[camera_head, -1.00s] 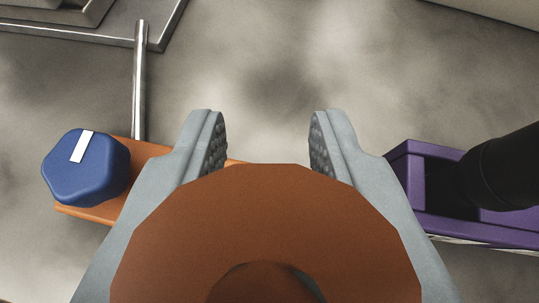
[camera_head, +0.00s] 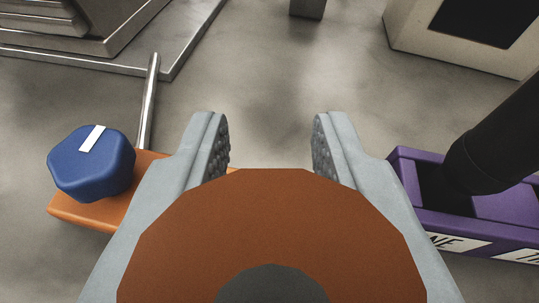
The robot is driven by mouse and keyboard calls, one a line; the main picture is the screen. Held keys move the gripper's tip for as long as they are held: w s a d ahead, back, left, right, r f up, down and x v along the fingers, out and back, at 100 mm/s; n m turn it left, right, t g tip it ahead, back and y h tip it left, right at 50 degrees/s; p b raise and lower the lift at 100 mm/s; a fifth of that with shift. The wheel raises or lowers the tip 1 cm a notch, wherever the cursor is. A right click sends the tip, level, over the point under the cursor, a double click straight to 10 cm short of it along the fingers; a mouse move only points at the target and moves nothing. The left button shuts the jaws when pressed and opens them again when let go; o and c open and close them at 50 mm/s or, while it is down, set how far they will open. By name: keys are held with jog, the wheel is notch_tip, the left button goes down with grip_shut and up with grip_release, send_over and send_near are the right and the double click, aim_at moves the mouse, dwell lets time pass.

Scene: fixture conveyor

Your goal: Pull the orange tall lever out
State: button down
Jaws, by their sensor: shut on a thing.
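The orange lever (camera_head: 270,215) fills the bottom middle of the view. I see it nearly end-on, as a broad brown-orange round face with a dark centre, cut off by the lower edge. My gripper (camera_head: 271,145) has one grey finger on each side of it, with the padded tips reaching past it. The fingers are shut on the lever. Its shaft and the exact contact are hidden behind the round face.
A blue knob (camera_head: 90,165) with a white mark sits on an orange base (camera_head: 85,212) at left. A purple housing (camera_head: 478,225) with a black lever (camera_head: 500,145) stands close at right. A metal rod (camera_head: 149,100) rises behind the knob.

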jog(key=shift+f, duration=0.15)
jog(key=c, duration=1.1)
grip_release()
jog(key=shift+v, duration=8.75)
jog(key=s+d+r+m+t, duration=0.1)
jog(key=s+d+r, duration=0.2)
jog(key=s+d, duration=0.1)
jog(key=s+d+r+m+t+h, duration=0.1)
jog(key=s+d+r, duration=0.3)
jog(key=s, duration=0.1)
jog(key=s+d+r+t+h, duration=0.1)
jog(key=s+d+r, duration=0.3)
jog(key=s, duration=0.1)
jog(key=shift+s+d+r+m, duration=0.1)
jog(key=shift+d+r+m, duration=0.15)
jog(key=shift+d+m, duration=0.15)
